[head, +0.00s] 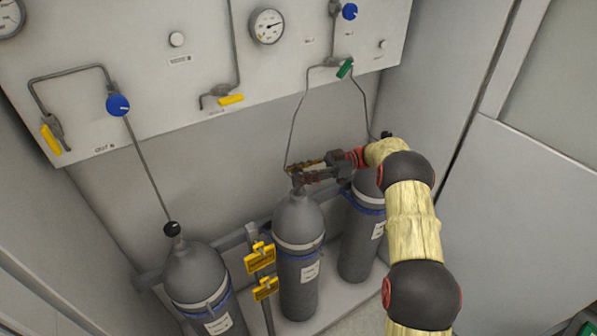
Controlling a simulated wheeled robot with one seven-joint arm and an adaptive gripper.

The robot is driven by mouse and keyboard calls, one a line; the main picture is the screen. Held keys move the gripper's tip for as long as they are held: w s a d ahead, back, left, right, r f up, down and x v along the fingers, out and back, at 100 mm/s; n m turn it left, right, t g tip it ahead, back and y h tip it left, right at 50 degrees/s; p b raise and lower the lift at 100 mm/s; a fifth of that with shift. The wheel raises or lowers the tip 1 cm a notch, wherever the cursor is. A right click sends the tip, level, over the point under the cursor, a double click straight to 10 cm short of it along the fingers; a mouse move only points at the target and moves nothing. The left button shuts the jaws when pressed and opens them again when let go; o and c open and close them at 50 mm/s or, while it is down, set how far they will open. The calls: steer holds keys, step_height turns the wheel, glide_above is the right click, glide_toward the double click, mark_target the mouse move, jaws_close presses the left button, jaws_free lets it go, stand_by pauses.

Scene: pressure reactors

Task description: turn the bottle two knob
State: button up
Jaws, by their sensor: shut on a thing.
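The middle gas bottle (298,240), grey with a white label, stands upright between two others. I take it as bottle two. My gripper (297,175) reaches in from the right at the top of this bottle. Its fingers are shut around the bottle's knob, which they hide almost wholly. How far the knob is turned cannot be seen.
The left bottle (197,275) has a black knob (173,229); the right bottle (356,235) stands partly behind my arm. Yellow tags (261,257) hang on a post left of the middle bottle. A panel (180,75) with gauges, valves and thin pipes is above.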

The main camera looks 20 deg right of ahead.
mark_target(298, 171)
steer(key=shift+r+n+g, duration=0.2)
steer(key=shift+n+g, duration=0.2)
steer(key=shift+g, duration=0.2)
steer(key=o, duration=1.2)
steer(key=shift+f, duration=0.1)
step_height(298, 171, up, 8)
steer(key=shift+r, duration=0.1)
steer(key=shift+w+r, duration=0.15)
steer(key=shift+r, duration=0.65)
steer(key=shift+c, duration=0.2)
